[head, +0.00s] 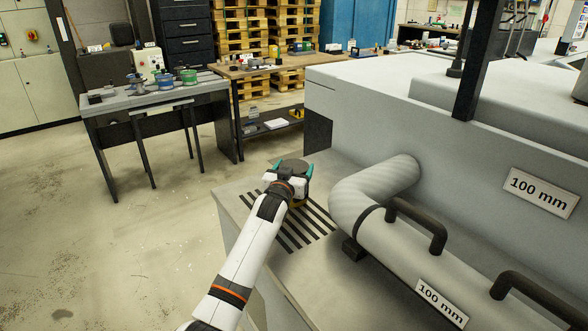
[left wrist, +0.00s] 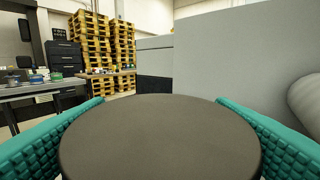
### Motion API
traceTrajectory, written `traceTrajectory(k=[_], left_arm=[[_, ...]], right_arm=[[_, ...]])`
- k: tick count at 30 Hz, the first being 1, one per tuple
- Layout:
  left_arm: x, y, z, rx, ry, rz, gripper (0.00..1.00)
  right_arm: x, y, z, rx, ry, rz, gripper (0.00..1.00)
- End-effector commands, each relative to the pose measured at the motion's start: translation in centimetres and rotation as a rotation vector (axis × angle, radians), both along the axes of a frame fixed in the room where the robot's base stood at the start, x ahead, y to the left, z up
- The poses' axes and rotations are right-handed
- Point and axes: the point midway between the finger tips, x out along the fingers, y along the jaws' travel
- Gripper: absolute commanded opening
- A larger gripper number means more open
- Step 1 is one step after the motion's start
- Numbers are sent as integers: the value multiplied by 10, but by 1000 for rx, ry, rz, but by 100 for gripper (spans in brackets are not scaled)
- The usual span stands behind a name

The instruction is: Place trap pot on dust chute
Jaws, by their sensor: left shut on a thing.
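The trap pot (head: 294,162) is a round pot with a dark flat top, held over the far end of the black-slotted panel on the grey machine. Its dark disc (left wrist: 160,140) fills the lower middle of the left wrist view. My left gripper (head: 293,170) is shut on it, one teal pad on each side. I cannot tell whether the pot touches the surface below. A fat grey pipe (head: 372,200) with a bend, tagged 100 mm, lies right of the pot; I cannot tell whether it is the dust chute. My right gripper is out of view.
The slotted panel (head: 290,232) lies under my left arm. Black handles (head: 425,225) stand up from the pipe. The machine's tall grey wall (head: 430,130) rises behind. A workbench (head: 150,98) with small items stands at the back left, with open floor before it.

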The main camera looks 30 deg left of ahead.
Motion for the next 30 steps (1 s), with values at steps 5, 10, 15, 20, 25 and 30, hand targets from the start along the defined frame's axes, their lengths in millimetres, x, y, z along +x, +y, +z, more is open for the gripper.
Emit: traceTrajectory(k=[5, 10, 15, 20, 25, 30], left_arm=[[0, 0, -1, 0, 0, 0, 84], [0, 0, -1, 0, 0, 0, 99], [0, 0, -1, 0, 0, 0, 99], [-5, -2, 0, 0, 0, 0, 99], [-27, -8, -1, 1, 0, 0, 99], [-59, -17, -1, 1, 0, -1, 99]], right_arm=[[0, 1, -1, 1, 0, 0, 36], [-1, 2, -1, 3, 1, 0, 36], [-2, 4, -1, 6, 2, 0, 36], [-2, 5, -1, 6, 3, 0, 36], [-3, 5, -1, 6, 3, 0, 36], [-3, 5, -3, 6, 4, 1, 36]])
